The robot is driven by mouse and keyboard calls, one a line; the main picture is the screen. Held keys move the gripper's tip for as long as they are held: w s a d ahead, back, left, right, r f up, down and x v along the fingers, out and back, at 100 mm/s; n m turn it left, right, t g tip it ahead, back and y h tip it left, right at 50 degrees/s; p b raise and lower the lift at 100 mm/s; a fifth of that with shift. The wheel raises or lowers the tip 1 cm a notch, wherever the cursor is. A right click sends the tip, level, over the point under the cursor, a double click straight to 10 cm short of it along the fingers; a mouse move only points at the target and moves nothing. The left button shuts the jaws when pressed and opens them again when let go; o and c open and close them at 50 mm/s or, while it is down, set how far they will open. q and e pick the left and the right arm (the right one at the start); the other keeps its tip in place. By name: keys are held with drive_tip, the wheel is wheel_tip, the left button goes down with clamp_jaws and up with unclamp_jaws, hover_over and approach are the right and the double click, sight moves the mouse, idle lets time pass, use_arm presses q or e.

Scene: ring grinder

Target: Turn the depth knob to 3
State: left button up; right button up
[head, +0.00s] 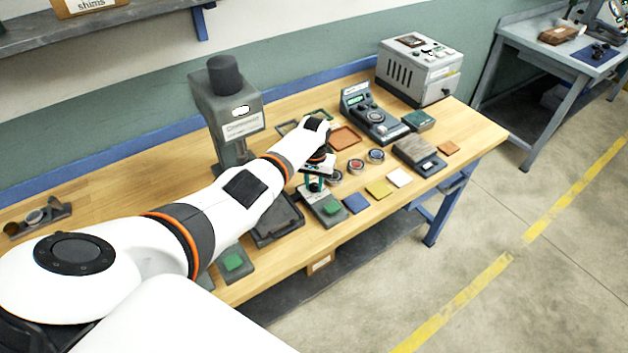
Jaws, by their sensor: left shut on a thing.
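My left gripper (316,184) points down over a small grey control box (332,213) near the front of the bench. It is shut on what appears to be the depth knob on that box. The knob is mostly hidden by the fingers and wrist, and its pointer and scale cannot be read. The box has a green patch on its near part. My right gripper is not in view.
A tall grey machine (228,104) stands behind my arm. A dark tray (278,228) lies left of the box. Coloured square tiles (379,188), round pieces (355,165), a dial unit (374,120) and a grey cabinet (420,70) occupy the right.

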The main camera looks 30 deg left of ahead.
sight(314, 185)
use_arm(q)
drive_tip(key=shift+w+r+n, duration=0.1)
drive_tip(key=shift+r+n, duration=0.1)
drive_tip(key=shift+n, duration=0.6)
drive_tip(key=o, duration=0.9)
drive_tip(key=shift+o, duration=0.5)
drive_tip(key=shift+f, duration=0.1)
drive_tip(key=shift+r+p, duration=0.3)
wheel_tip(314, 185, up, 12)
drive_tip(key=b, duration=0.1)
drive_tip(key=shift+f, duration=0.25)
